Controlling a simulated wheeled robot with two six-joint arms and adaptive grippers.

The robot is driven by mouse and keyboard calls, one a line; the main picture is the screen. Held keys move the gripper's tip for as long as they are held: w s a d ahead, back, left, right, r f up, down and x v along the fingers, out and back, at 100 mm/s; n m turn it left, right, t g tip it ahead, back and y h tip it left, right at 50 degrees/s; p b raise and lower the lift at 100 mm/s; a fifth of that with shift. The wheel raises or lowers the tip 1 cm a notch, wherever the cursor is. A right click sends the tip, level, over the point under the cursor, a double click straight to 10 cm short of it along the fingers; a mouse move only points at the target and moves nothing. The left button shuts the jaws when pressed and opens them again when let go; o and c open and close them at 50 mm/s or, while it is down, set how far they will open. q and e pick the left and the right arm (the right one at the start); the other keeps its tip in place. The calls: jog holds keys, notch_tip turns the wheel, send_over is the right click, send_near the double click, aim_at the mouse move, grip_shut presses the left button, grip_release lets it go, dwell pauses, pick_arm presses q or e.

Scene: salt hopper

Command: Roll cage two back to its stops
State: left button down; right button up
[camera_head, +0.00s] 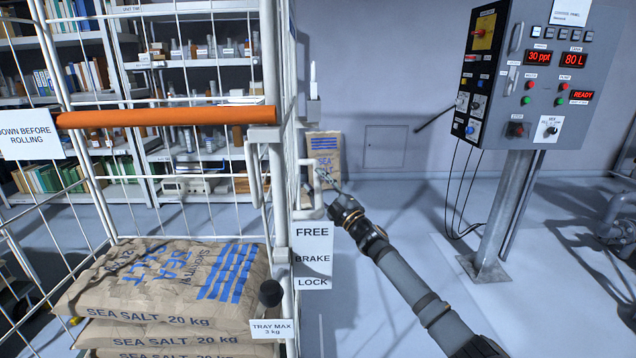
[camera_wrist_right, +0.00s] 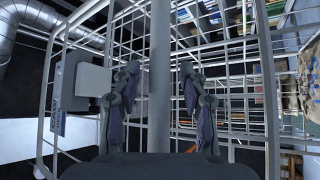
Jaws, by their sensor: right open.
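A white wire roll cage (camera_head: 283,200) fills the left of the head view, loaded with stacked sea salt sacks (camera_head: 150,285). No cage number is readable, and I cannot make out any stops. My right gripper (camera_head: 330,183) is at the cage's right side, by a pale upright handle loop (camera_head: 318,200). In the right wrist view, my right gripper (camera_wrist_right: 160,85) is open. A pale vertical bar (camera_wrist_right: 160,60) runs between its two fingers, with a gap showing on both sides. A FREE / BRAKE / LOCK sign (camera_head: 312,256) hangs just below the gripper. My left gripper is not in view.
An orange bar (camera_head: 165,117) crosses the cage front. A black knob (camera_head: 270,293) stands above the TRAY MAX label. A control panel on a post (camera_head: 505,215) stands at right, with hanging cables. Shelves (camera_head: 200,100) and another sack (camera_head: 325,155) are behind. Floor between cage and post looks clear.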

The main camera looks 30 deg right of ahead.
grip_shut()
dwell(0.5)
